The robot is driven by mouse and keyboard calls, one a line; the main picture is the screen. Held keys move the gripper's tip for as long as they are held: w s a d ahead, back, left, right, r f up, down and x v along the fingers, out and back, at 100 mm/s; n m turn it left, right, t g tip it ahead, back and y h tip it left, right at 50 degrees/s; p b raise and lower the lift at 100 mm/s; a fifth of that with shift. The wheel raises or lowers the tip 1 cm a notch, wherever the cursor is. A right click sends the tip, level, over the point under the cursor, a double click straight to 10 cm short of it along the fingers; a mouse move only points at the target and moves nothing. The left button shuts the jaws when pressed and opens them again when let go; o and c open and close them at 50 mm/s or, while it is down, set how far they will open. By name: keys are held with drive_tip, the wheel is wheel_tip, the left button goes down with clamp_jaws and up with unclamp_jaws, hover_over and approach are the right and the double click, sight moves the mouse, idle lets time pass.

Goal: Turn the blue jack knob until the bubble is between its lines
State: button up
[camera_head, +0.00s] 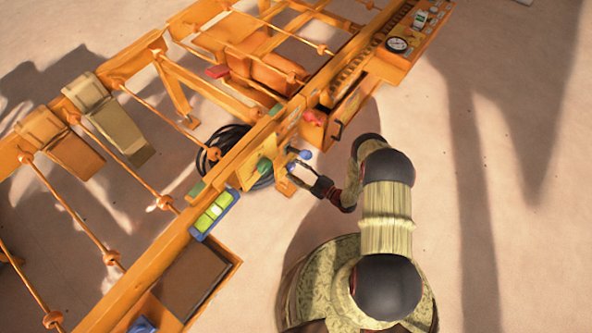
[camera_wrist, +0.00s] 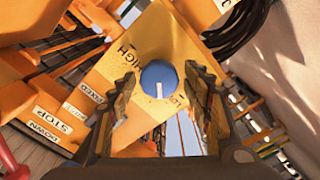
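The blue jack knob (camera_wrist: 159,79) with a white pointer line sits on a yellow-orange panel (camera_wrist: 112,68) lettered "HIGH" in the wrist view. It also shows in the head view (camera_head: 305,154) on the machine's near side. My gripper (camera_wrist: 160,72) is open, with one finger on each side of the knob; gaps show between fingers and knob, and nothing is held. The head view shows my gripper (camera_head: 295,171) close to the knob. The bubble level (camera_head: 212,214) is a green vial in a blue frame on the orange rail. A pale bubble shows near its middle; its exact place against the lines is too small to tell.
A green knob (camera_head: 264,166) and a red knob (camera_head: 312,118) are on the machine near the blue one. Black cable (camera_head: 228,140) lies coiled behind the rail. A gauge (camera_head: 397,45) stands farther up. The sandy floor right of the machine is free.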

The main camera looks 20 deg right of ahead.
drive_tip(key=shift+o, duration=0.4)
drive_tip(key=shift+d, duration=0.1)
drive_tip(key=shift+s+d, duration=0.25)
drive_tip(key=shift+s, duration=0.05)
drive_tip(key=v, duration=1.1)
